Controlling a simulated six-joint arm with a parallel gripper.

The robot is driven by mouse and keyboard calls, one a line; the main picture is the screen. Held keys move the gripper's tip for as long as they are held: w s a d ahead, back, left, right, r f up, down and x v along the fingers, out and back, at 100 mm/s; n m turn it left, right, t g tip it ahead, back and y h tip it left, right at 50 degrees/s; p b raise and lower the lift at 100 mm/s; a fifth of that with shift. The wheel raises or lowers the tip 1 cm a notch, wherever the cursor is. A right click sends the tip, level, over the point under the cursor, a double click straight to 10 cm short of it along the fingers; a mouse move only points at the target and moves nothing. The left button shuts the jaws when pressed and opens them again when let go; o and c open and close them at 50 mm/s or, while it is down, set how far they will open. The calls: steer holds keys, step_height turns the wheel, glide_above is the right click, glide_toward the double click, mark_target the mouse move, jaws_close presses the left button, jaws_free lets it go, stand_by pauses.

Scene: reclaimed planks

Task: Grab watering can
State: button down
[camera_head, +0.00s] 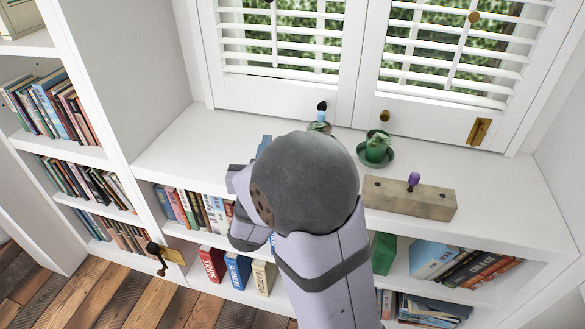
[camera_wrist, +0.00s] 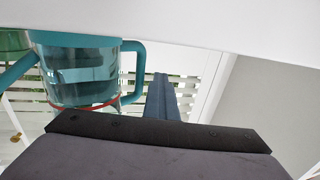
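The watering can shows in the wrist view as a teal see-through vessel (camera_wrist: 80,75) at the upper left. It has a teal handle on its right, a spout-like arm on its left and a red line around it. That view looks upside down, with the white shelf top along its upper edge. My gripper (camera_wrist: 165,78) has its blue-grey fingers together near the middle, just right of the handle, with nothing seen between them. I cannot tell whether they touch the handle. In the head view my arm hides the can and most of the gripper.
On the white shelf top (camera_head: 185,150) stand a green cup on a saucer (camera_head: 376,148), a small dark-topped bottle (camera_head: 321,113) and a wooden block (camera_head: 410,199) with a purple piece. Shuttered windows (camera_head: 285,60) rise behind. Books fill the shelves below. The shelf's left part is clear.

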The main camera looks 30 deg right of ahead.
stand_by(0.4)
steer(key=c, duration=2.1)
jaws_free()
steer(key=shift+v, duration=1)
steer(key=shift+s+a+f+b, duration=0.15)
steer(key=shift+s+a+b, duration=0.1)
steer(key=shift+s+b, duration=0.05)
steer(key=b+v, duration=0.2)
steer(key=b, duration=0.4)
steer(key=shift+f, duration=0.1)
steer(key=shift+r+b+v, duration=0.25)
steer(key=shift+b+v, duration=0.8)
steer(key=shift+v, duration=0.3)
steer(key=shift+o, duration=0.6)
